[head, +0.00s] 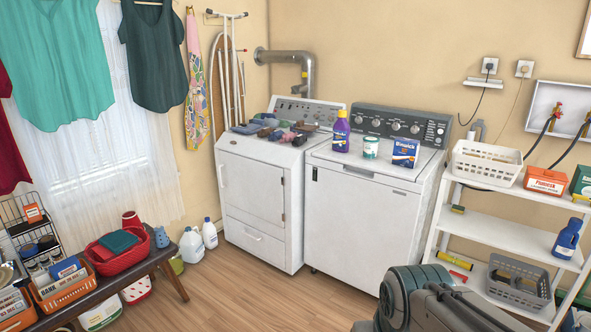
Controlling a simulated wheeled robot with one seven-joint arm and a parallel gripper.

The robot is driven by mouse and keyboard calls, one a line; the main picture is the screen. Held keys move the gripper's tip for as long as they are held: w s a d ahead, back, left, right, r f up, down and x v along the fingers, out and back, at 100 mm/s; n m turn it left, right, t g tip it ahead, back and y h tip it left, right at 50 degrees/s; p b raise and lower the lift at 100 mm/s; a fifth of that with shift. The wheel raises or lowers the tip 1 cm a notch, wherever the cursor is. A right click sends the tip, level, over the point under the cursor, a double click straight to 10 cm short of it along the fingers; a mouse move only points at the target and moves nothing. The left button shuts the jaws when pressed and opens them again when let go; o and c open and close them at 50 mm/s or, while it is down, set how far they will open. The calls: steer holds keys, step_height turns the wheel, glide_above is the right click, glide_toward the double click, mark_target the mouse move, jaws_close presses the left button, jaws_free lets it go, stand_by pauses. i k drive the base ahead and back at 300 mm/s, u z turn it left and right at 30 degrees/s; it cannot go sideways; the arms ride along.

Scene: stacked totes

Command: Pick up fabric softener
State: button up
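A purple bottle (341,131) with a yellow cap stands upright at the left of the white washer's top. A dark blue bottle (566,238) stands on the middle shelf of the white rack at the right. Two white jugs (191,245) with blue caps stand on the floor left of the dryer. The labels are too small to read, so I cannot tell which one is the fabric softener. Part of my dark arm shows at the bottom right, in front of the washer. My gripper is not in view.
The washer top (318,154) also holds a green-and-white can (371,147) and a blue box (405,153). Folded socks (275,130) lie on the dryer (248,190). The rack (497,233) stands right of the washer, a crowded bench (166,256) at the left. Wooden floor (250,290) between is open.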

mark_target(341, 129)
steer(key=i, duration=3.8)
steer(key=z, duration=0.15)
